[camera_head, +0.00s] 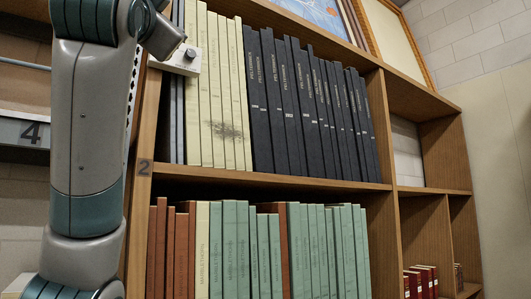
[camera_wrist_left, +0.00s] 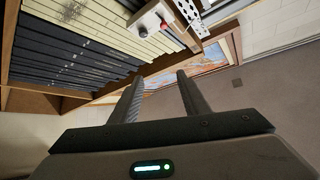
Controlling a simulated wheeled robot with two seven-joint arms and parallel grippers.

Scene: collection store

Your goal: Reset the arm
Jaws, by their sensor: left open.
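My left arm (camera_head: 90,130) rises along the left side of the head view, in front of the bookcase's left end. Its gripper does not show there. In the left wrist view my left gripper (camera_wrist_left: 160,76) has its two fingers apart, with nothing between them. The fingers point toward the upper part of the bookcase and a framed picture (camera_wrist_left: 200,80) beyond. My right gripper is in neither view.
A wooden bookcase (camera_head: 270,182) holds pale, black and green volumes; its right compartments are partly empty. A white box with a knob (camera_head: 182,60) sits at its left upright, close to my arm. In the wrist view this box (camera_wrist_left: 150,18) shows a red part.

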